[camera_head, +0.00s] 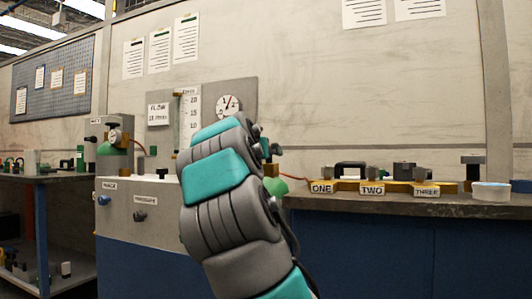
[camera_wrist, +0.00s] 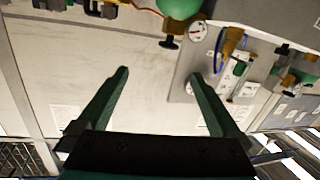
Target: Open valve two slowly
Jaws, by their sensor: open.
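In the head view, a yellow bar on the right bench carries the label plates ONE (camera_head: 321,187), TWO (camera_head: 372,189) and THREE (camera_head: 426,191). Dark fittings stand behind the plates; which one is valve two's handle is too small to tell. My gripper (camera_wrist: 158,74) shows in the wrist view with its two dark green fingers spread wide and nothing between them. The pale wall panel lies beyond the fingers. In the head view my grey and teal arm hides the gripper, left of the labelled bar. I cannot make out the labels in the wrist view.
A flow panel (camera_head: 158,132) with a round gauge (camera_head: 229,106) stands behind my arm. In the wrist view, a green rounded body (camera_wrist: 181,8) and a black knob (camera_wrist: 168,43) are close to the fingers. A white round dish (camera_head: 491,191) sits at the bench's right.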

